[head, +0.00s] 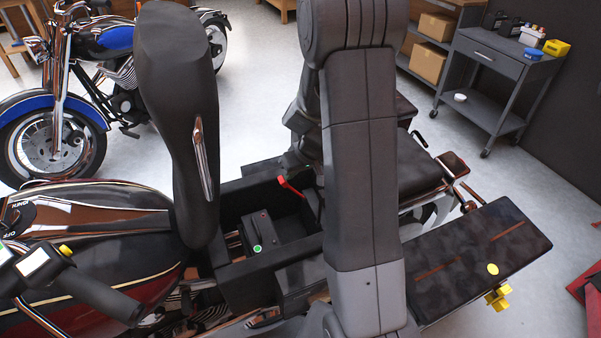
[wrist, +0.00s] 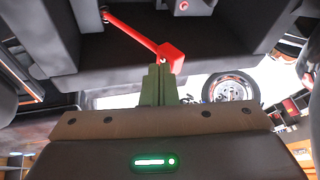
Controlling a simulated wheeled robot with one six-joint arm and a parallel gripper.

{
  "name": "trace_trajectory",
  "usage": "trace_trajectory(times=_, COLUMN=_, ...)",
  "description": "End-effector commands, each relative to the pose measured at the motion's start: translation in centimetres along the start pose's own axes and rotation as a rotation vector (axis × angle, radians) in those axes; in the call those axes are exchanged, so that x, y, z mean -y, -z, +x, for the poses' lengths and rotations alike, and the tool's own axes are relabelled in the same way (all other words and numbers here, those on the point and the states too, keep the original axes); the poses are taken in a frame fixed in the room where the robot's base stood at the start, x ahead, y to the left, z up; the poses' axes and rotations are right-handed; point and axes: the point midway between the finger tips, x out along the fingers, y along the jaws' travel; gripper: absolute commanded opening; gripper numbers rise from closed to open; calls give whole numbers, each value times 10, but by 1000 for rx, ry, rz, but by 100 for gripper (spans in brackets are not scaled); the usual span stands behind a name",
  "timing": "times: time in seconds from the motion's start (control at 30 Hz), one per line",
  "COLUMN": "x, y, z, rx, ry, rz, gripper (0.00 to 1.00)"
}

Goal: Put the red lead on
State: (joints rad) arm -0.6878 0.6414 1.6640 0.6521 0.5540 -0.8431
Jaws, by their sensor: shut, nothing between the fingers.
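In the wrist view the red lead (wrist: 133,34) runs from the upper left to a block-shaped red end. My gripper (wrist: 160,68) is shut and empty, its green fingertips just below that red end; whether they touch it I cannot tell. The black battery (head: 262,230) sits in the compartment with a green round mark on its near end. A red round terminal (wrist: 182,6) shows at the wrist view's top edge. My arm hides the gripper in the head view.
The raised seat (head: 180,90) stands left of the compartment (head: 236,290). A handlebar grip (head: 100,293) is at lower left. Behind are a blue motorcycle (head: 60,120) and a grey tool cart (head: 490,70). My arm covers the compartment's right side.

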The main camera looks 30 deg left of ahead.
Motion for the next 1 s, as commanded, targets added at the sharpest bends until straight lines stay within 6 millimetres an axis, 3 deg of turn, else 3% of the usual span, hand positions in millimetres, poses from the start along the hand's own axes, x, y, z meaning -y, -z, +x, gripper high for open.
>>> trace_trajectory(times=0.47, x=36, y=-4, z=30, rx=25, ry=-126, rz=-45, gripper=0)
trace_trajectory(times=0.7, x=55, y=-11, z=60, rx=25, ry=-125, rz=-46, gripper=0)
trace_trajectory(times=1.0, x=64, y=-23, z=97, rx=24, ry=-126, rz=-43, gripper=0)
